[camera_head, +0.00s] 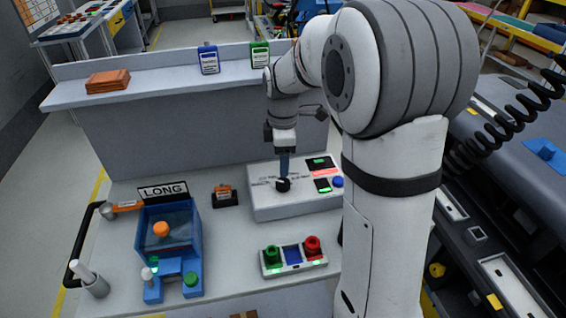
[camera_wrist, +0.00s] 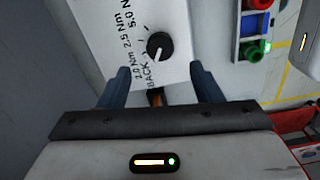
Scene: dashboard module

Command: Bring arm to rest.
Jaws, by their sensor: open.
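My gripper (camera_head: 284,165) points down over the white control box on the bench, close above its black knob (camera_head: 283,185). In the wrist view the two blue fingers of my gripper (camera_wrist: 160,72) stand apart with nothing held between them. The black knob (camera_wrist: 159,46) shows just beyond the fingertips, with torque labels such as 2.5 Nm and a BACK label around it. A white line on the knob points to the lower left there. The white control box (camera_head: 262,207) also carries two small screens and a blue button. My arm hides its right end.
A button panel (camera_head: 293,261) with green and red buttons sits in front of the box. A blue fixture (camera_head: 170,250) with a LONG sign stands left. A small black holder (camera_head: 224,198) is nearby. A raised shelf (camera_head: 150,84) holds a brown stack and two labelled containers.

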